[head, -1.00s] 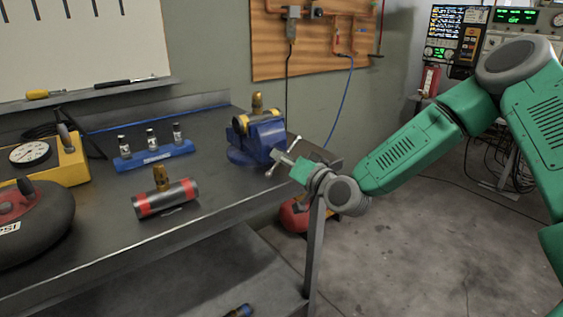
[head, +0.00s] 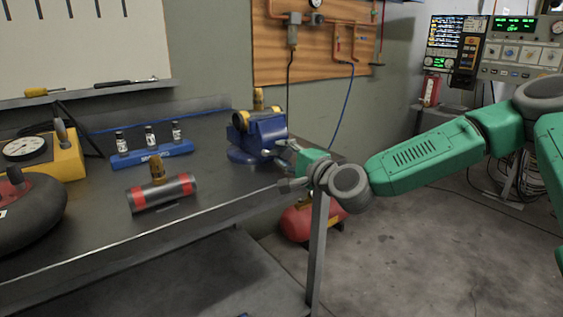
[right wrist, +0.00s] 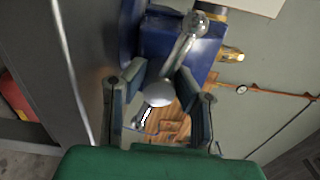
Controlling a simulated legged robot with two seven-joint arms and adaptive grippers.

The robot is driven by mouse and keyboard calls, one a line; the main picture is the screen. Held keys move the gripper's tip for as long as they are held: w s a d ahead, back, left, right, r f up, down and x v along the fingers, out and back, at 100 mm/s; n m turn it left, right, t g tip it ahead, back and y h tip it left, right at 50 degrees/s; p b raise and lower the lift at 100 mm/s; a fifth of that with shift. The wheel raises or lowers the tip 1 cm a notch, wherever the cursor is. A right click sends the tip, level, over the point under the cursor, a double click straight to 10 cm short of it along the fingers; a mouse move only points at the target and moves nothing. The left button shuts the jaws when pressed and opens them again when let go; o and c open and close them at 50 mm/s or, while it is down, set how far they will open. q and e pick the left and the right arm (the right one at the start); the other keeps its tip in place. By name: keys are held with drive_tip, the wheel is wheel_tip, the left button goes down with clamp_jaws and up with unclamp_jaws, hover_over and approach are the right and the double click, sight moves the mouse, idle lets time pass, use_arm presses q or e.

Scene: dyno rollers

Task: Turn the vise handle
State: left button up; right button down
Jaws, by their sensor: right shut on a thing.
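A blue vise (head: 258,137) stands near the right end of the workbench, with a brass-coloured cylindrical part on top. Its metal handle (right wrist: 186,45) shows in the right wrist view as a bar with a round ball end and a rounded hub. My right gripper (head: 286,154) is at the vise's right side, its fingers on the handle. In the right wrist view my right gripper (right wrist: 158,100) has one finger on each side of the handle and is shut on it. In the head view the gripper mostly hides the handle. My left gripper is not in view.
The workbench (head: 225,180) also holds a red-banded cylinder (head: 163,193), a blue rack of small bottles (head: 152,153), a yellow gauge box (head: 62,160) and a black tyre-like ring (head: 35,215). A red tank (head: 298,222) sits on the floor by the bench leg.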

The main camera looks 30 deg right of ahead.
drive_tip(key=m+b, duration=0.1)
drive_tip(key=m, duration=0.1)
drive_tip(key=m+b, duration=0.1)
drive_tip(key=m, duration=0.1)
drive_tip(key=m+b, duration=0.1)
drive_tip(key=b, duration=0.1)
drive_tip(key=shift+d+f+m, duration=0.2)
drive_tip(key=shift+f+m, duration=0.1)
drive_tip(key=shift+m, duration=0.1)
drive_tip(key=shift+s+m+b, duration=0.1)
drive_tip(key=shift+m+b, duration=2)
drive_tip(key=shift+m, duration=0.3)
drive_tip(key=c, duration=1.3)
unclamp_jaws()
drive_tip(key=shift+d, duration=0.1)
drive_tip(key=shift+r, duration=0.1)
